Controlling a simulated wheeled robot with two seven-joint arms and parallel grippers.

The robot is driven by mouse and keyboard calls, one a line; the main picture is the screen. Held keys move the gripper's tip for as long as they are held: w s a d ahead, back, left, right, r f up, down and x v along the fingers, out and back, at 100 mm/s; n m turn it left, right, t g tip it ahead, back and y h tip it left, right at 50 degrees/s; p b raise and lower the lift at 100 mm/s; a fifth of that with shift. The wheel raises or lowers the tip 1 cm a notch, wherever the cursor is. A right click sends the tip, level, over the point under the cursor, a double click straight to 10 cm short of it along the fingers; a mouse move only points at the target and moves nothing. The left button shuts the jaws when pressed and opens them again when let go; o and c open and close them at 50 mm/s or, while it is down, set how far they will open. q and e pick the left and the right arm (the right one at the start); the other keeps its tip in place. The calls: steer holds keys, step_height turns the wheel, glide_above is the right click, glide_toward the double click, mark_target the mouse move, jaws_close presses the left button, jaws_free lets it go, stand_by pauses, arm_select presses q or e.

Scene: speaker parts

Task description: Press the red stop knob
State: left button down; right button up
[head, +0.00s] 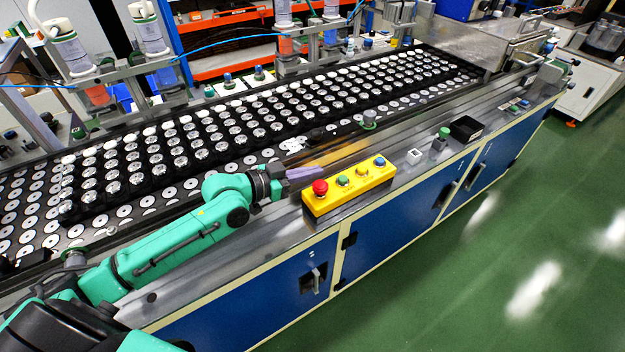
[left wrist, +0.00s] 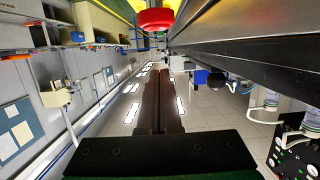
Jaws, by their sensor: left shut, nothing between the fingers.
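The red stop knob (head: 320,187) is a round red button at the left end of a yellow control box (head: 350,190) on the front ledge of the machine. In the left wrist view the red knob (left wrist: 154,20) shows at the top centre, beyond the fingertips. My left gripper (head: 318,171) is shut and empty, with its fingers just behind and above the knob in the head view. In the left wrist view the closed fingers (left wrist: 158,78) point toward the area below the knob. I cannot tell whether they touch it. My right gripper is not in view.
Green, yellow and blue buttons (head: 380,162) sit beside the knob on the box. A conveyor bed with rows of speaker parts (head: 250,133) runs behind the ledge. A small white block (head: 414,156) and a black bin (head: 466,129) stand to the right. Green floor (head: 500,250) lies in front.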

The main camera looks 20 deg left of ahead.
mark_target(320, 187)
arm_select(q)
step_height(320, 187, down, 4)
steer(key=shift+w+d, duration=0.15)
